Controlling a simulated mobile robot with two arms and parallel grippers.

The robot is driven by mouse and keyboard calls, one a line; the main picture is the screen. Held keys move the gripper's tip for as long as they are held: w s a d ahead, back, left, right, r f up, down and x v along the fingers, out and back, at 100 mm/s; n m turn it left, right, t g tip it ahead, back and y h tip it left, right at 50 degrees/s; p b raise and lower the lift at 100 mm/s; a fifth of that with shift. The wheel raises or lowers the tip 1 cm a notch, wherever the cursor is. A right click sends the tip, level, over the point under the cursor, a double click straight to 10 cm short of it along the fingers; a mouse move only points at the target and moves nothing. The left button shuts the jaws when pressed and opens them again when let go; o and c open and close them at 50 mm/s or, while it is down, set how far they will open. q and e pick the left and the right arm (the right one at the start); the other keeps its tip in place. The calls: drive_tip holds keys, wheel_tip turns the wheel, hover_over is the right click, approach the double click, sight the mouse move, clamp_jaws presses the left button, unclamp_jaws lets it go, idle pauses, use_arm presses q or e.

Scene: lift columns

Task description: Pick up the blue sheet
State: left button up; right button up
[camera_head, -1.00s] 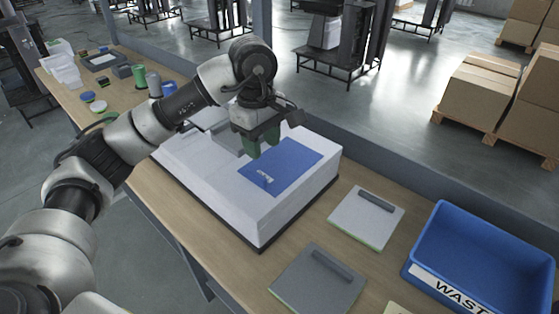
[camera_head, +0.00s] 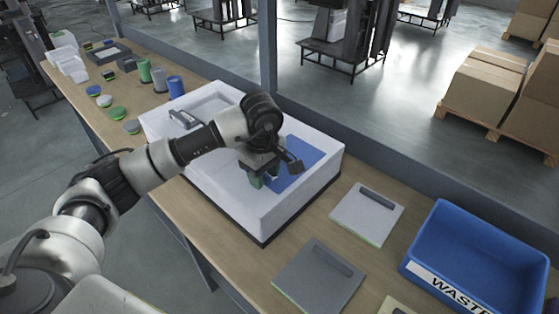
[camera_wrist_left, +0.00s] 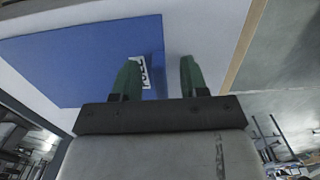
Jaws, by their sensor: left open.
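The blue sheet (camera_head: 306,157) lies flat in the right part of the white box (camera_head: 292,208) on the bench. My left gripper (camera_head: 264,180) is open, with its green fingers pointing down at the sheet's near left edge, and it hides part of the sheet. In the left wrist view the blue sheet (camera_wrist_left: 75,58) fills the upper left. A small label (camera_wrist_left: 145,72) with dark print shows at its edge, between the open fingers of the gripper (camera_wrist_left: 160,75). Nothing is held. I cannot tell whether a fingertip touches the sheet. My right gripper is not in view.
A white panel (camera_head: 362,222) and a grey panel (camera_head: 308,284), each with a bar handle, lie right of the box. A blue waste bin (camera_head: 483,238) stands at the right. Several cups and small discs stand at the bench's far left. A grey rail runs along the back.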

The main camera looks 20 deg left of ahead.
use_arm(q)
clamp_jaws()
drive_tip(key=shift+r, duration=0.1)
idle(0.3)
